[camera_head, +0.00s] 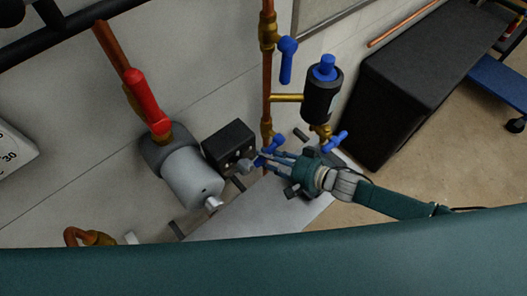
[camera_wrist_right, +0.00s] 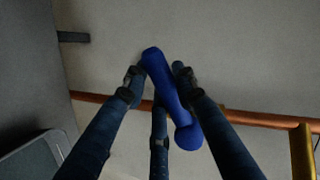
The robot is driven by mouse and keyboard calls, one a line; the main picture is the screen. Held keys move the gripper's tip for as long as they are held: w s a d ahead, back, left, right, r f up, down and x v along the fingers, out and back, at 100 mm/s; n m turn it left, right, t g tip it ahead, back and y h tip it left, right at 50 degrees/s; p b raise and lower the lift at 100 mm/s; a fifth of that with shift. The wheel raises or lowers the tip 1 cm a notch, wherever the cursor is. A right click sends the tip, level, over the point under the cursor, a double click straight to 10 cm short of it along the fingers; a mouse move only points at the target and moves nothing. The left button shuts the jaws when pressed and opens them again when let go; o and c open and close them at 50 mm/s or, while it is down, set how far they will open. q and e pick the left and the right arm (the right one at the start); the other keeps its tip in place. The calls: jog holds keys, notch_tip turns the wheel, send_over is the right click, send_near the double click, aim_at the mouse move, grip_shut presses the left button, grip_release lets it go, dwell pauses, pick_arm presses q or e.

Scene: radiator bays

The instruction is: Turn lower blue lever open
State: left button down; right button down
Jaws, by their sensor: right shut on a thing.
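The lower blue lever (camera_head: 272,146) sits on the copper and brass pipe, low on the wall in the head view. My right gripper (camera_head: 266,158) reaches it from the right, and its fingers partly hide it. In the right wrist view, the blue lever (camera_wrist_right: 168,88) lies slightly tilted between the fingers of my right gripper (camera_wrist_right: 156,82), with fingers on both sides of it and one below. The gripper is shut on it. My left gripper is not in view.
Another blue lever (camera_head: 287,60) hangs higher on the same pipe. A black canister with a blue cap (camera_head: 323,92) stands right of it, with a small blue lever (camera_head: 336,141) below. A red-handled valve (camera_head: 148,100) and grey cylinder (camera_head: 192,176) are left. A black cabinet (camera_head: 400,90) stands right.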

jog(key=shift+w+d+f+n+h+p, duration=0.1)
jog(key=shift+d+f+n+h+p, duration=0.2)
jog(key=shift+f+n+h, duration=0.2)
dwell(0.3)
jog(key=c, duration=1.4)
grip_release()
jog(key=shift+o, duration=0.2)
jog(key=v, duration=1.2)
